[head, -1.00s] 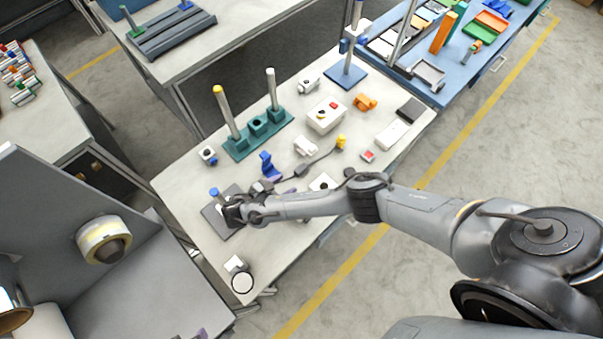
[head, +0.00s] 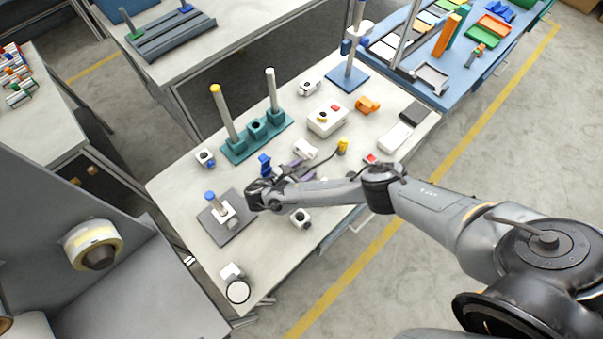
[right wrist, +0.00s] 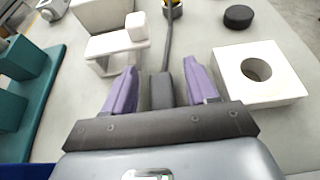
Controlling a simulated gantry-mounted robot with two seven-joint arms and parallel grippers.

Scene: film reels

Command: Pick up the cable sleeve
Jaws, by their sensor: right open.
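The cable sleeve (right wrist: 162,90) is a dark grey block on a thin grey cable that lies on the light table. In the right wrist view it lies between the two purple fingers of my right gripper (right wrist: 161,88). The gripper is open, with visible gaps on both sides of the sleeve. In the head view my right gripper (head: 298,170) is low over the middle of the table, and my arm and fingers largely hide the sleeve. The cable runs away to a yellow connector (head: 343,145). My left gripper is not in view.
A white bracket (right wrist: 115,45) stands ahead-left of the fingers, and a white block with a hole (right wrist: 282,82) is close on the right. A black puck (right wrist: 238,16) lies beyond. A blue bracket (head: 265,163) and teal stand (head: 240,150) are left of the gripper.

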